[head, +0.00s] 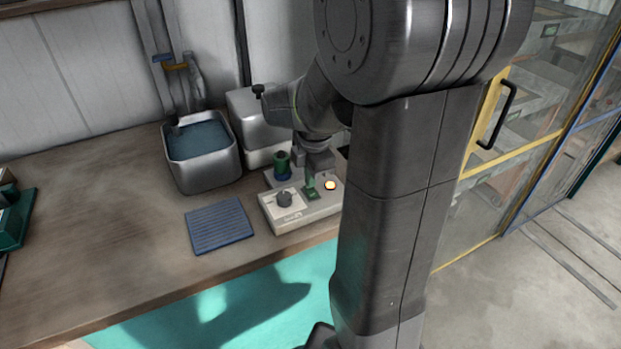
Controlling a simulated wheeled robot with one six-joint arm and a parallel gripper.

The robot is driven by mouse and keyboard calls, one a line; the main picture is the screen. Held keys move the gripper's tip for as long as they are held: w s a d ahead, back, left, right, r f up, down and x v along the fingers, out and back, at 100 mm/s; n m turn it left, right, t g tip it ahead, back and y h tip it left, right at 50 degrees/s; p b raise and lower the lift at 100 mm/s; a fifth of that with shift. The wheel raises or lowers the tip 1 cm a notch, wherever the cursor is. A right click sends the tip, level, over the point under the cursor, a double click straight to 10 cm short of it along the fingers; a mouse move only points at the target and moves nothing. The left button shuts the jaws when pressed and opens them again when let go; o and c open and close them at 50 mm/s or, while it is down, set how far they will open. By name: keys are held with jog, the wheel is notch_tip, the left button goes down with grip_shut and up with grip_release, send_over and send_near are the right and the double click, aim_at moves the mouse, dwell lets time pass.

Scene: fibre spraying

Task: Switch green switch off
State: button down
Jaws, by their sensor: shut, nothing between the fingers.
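A pale control box (268,210) sits on the wooden bench near its front edge. It bears a dark round knob (285,199) on the left, a green switch (312,194) in the middle and a lit orange-yellow lamp (330,185) on the right. My gripper (311,183) is shut and empty, pointing down right over the green switch. Its tips are at or very near the switch; I cannot tell whether they touch. The gripper partly hides the switch, so its position is unclear.
A dark green cylinder (282,166) stands behind the box. A metal basin (206,176) with blue liquid and a blue ribbed mat (219,226) lie to the left. A grey metal housing (258,125) stands behind. A yellow-framed glass door (520,150) is at right. The bench's left middle is clear.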

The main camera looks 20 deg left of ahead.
jog(key=shift+f, duration=0.4)
jog(key=shift+a+f+g+h+p, duration=0.15)
jog(key=shift+g+h+p, duration=0.25)
jog(key=shift+p, duration=0.6)
jog(key=shift+w+f, duration=0.1)
jog(key=shift+f, duration=0.15)
jog(key=shift+s+d, duration=0.7)
